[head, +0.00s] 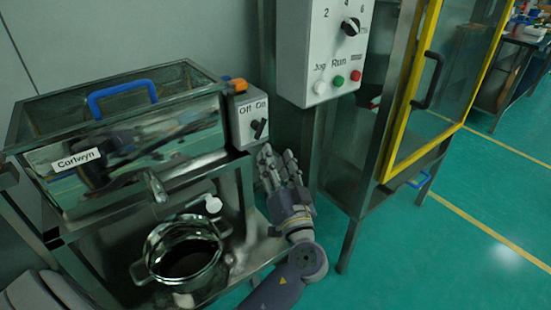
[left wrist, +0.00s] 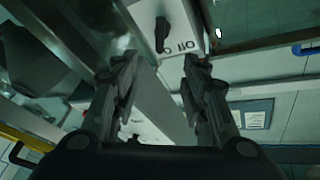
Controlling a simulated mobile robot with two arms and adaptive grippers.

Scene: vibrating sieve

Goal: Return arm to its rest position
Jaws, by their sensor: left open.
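My left gripper (head: 277,157) is open and empty in the head view, its fingers pointing up just below and right of the Off/On switch box (head: 242,112). In the left wrist view, the two fingers of the gripper (left wrist: 160,64) stand apart. The switch box (left wrist: 180,14) with its dark knob shows beyond the fingertips there, apart from them. My right gripper is not in view.
A metal sieve box (head: 130,135) labelled Corlwyn, with a blue handle (head: 122,94), stands left of my arm. A steel pot (head: 185,252) sits below it. A control panel (head: 325,45) and yellow-framed glass door (head: 425,90) stand right. Green floor lies open at far right.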

